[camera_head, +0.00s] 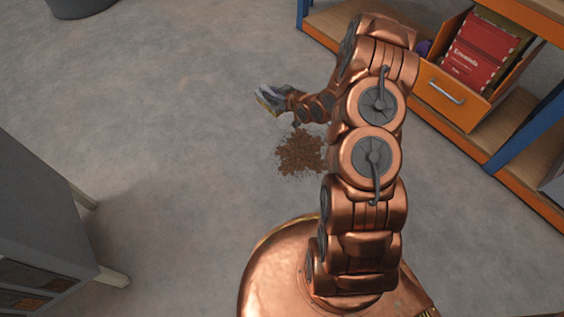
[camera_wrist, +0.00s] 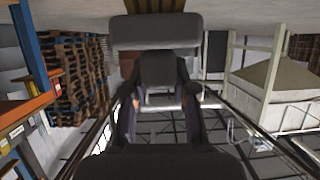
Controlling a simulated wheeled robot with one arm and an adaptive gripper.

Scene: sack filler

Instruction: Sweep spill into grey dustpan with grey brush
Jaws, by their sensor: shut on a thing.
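The spill (camera_head: 300,152) is a loose brown patch of grains on the grey floor, just in front of my base. My gripper (camera_head: 277,102) is at the end of my bent arm, beyond the spill and slightly to its left. It is shut on the grey brush (camera_head: 266,90), which is small in the head view. In the wrist view the brush (camera_wrist: 155,32) shows as a grey block with brown bristles at the top edge, and my gripper (camera_wrist: 160,95) has its fingers on either side of the handle. I do not see the grey dustpan in either view.
An orange and blue shelf (camera_head: 470,137) stands at right, holding an orange box (camera_head: 447,92) with red packages. A grey cabinet (camera_head: 45,215) stands at left. A dark round container (camera_head: 82,6) is at the top left. The floor between is clear. Stacked pallets (camera_wrist: 75,75) show in the wrist view.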

